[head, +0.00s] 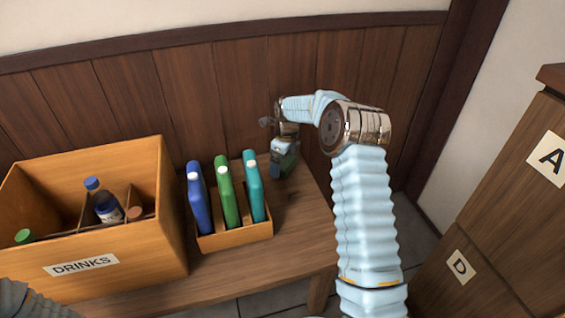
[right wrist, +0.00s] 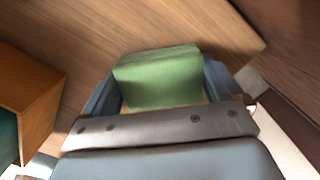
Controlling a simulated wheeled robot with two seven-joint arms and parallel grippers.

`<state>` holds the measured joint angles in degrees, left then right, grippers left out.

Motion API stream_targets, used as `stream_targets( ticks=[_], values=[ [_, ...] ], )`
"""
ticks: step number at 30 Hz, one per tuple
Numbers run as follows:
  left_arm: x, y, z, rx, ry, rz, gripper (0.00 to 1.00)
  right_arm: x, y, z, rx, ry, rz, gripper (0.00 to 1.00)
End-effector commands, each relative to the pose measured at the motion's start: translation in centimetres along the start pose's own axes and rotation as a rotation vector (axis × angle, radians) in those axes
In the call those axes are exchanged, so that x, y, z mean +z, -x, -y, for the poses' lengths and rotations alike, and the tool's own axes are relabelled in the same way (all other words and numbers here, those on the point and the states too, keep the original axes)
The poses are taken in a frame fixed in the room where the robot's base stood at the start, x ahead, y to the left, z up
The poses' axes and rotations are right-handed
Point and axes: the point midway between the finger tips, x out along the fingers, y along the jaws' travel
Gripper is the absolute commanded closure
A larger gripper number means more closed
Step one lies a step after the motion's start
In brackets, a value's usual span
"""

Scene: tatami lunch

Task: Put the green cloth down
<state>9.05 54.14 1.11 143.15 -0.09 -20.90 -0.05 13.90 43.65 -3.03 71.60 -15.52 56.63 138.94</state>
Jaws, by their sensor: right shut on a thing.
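The green cloth (right wrist: 158,80) is a folded block between the two fingers of my right gripper (right wrist: 160,92) in the right wrist view. The gripper is shut on it. In the head view my right gripper (head: 284,160) points down over the right part of the wooden bench (head: 300,215), to the right of the bottle rack. The cloth (head: 287,163) shows there only as a small dark green patch, mostly hidden by the gripper. I cannot tell whether the cloth touches the bench top. My left gripper is not in view.
A large box labelled DRINKS (head: 120,255) with bottles stands further left. The bench's right end is clear. A cabinet with labels A and D (head: 510,190) stands at right.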

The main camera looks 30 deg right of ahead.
Motion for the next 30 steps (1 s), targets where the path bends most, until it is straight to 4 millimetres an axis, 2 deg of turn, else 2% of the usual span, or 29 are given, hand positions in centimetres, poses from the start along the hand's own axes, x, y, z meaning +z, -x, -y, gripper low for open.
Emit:
stream_targets(
  ticks=[12,13,14,20,24,26,30],
  values=[
    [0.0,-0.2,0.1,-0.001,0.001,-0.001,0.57,-0.1,-0.8,0.0,-0.001,0.001,0.001,0.40],
    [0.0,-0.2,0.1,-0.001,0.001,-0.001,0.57,0.0,-0.8,0.0,-0.001,0.001,0.002,0.05],
    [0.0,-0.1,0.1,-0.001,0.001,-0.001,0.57,0.0,-0.7,0.0,-0.001,0.001,0.002,0.01],
    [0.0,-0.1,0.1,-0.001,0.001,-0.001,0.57,0.0,-0.7,0.0,-0.001,0.001,0.001,0.00],
    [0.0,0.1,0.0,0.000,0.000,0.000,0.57,0.0,0.2,0.1,-0.003,0.001,0.002,0.00],
    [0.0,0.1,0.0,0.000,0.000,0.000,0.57,0.1,1.1,0.1,-0.004,0.001,0.003,0.00],
    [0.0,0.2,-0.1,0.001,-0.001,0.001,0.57,0.1,4.3,0.1,-0.006,0.002,0.004,0.00]
  ],
)
